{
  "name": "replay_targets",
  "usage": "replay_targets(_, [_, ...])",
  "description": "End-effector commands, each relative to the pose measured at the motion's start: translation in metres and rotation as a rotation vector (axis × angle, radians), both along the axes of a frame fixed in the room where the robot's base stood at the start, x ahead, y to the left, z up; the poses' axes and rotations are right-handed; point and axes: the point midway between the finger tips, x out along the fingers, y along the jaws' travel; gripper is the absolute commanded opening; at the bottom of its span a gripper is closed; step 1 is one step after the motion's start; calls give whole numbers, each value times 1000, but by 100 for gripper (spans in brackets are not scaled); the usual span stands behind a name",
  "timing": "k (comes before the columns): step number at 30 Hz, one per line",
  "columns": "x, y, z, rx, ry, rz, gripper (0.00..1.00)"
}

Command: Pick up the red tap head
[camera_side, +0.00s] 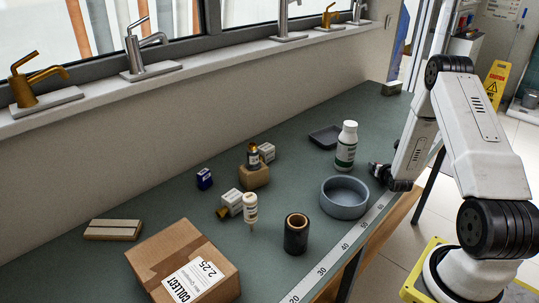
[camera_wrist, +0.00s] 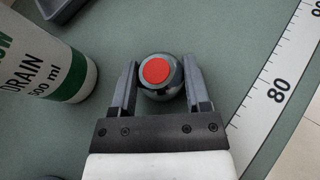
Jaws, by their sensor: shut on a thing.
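The red tap head (camera_wrist: 157,72) shows in the wrist view as a round dark metallic body with a flat red disc on top. It sits between the two grey fingers of my gripper (camera_wrist: 159,64), which is shut on it, one finger on each side. In the side view my gripper (camera_side: 377,171) is low at the right part of the green bench, just right of the white bottle. The tap head is too small and too covered there to make out clearly. I cannot tell whether it still touches the bench.
The white drain bottle (camera_side: 346,147) stands close by, also left in the wrist view (camera_wrist: 45,65). A grey-blue bowl (camera_side: 344,198), a dark tray (camera_side: 325,137), a dark roll (camera_side: 296,234) and a cardboard box (camera_side: 183,266) are on the bench. A ruler strip (camera_side: 340,250) runs along the front edge.

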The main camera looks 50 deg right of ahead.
Motion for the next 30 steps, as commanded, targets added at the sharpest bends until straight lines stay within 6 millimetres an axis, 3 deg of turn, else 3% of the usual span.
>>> replay_targets(14, [0,0,14,-1,0,-1,1])
replay_targets(30, [0,0,76,-3,0,-2,1])
